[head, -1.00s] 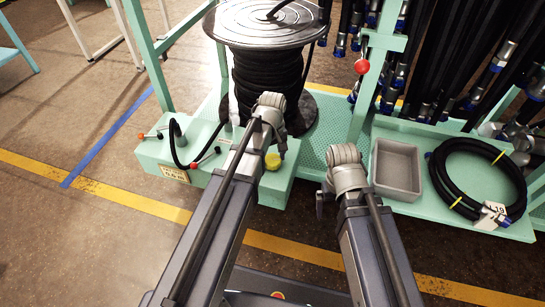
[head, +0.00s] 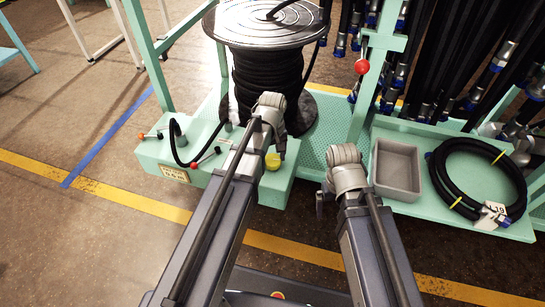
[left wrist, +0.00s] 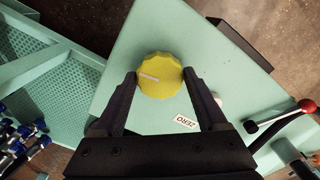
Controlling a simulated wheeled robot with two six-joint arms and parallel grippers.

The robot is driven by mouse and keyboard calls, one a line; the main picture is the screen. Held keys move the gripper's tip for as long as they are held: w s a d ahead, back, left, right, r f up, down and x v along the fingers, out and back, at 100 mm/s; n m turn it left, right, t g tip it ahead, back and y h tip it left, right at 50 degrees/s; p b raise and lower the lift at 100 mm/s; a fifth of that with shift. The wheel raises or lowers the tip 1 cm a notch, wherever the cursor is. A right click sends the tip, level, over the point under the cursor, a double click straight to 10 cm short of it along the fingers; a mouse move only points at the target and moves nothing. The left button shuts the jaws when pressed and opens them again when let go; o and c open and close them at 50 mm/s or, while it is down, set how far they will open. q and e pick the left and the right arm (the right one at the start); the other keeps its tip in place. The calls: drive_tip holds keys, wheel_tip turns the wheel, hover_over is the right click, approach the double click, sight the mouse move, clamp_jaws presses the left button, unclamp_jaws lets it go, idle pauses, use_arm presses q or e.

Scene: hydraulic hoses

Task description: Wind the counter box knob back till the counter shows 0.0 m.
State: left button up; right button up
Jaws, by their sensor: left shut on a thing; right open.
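The yellow knob (head: 273,162) sits on top of the pale green counter box (head: 222,172) in front of the hose reel. In the left wrist view the knob (left wrist: 160,76) has a pale mark pointing to the left, and a ZERO label (left wrist: 186,122) lies on the box near it. My left gripper (left wrist: 159,80) is shut on the knob, one finger on each side. The counter display (head: 174,173) is on the box's front left; its digits are too small to read surely. My right gripper (head: 321,203) is open and empty, right of the box, its fingers mostly hidden.
The black hose reel (head: 265,70) stands behind the box. Red-tipped levers (head: 205,157) and a black cable rise from the box. A grey bin (head: 397,168) and a coiled hose (head: 478,180) lie on the right.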

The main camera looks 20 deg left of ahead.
sight(273, 159)
use_arm(q)
drive_tip(key=shift+m, duration=0.5)
idle(0.6)
drive_tip(key=o, duration=1.3)
drive_tip(key=shift+r, duration=0.1)
wheel_tip(273, 159, up, 8)
drive_tip(key=p, duration=0.8)
drive_tip(key=shift+f, duration=0.2)
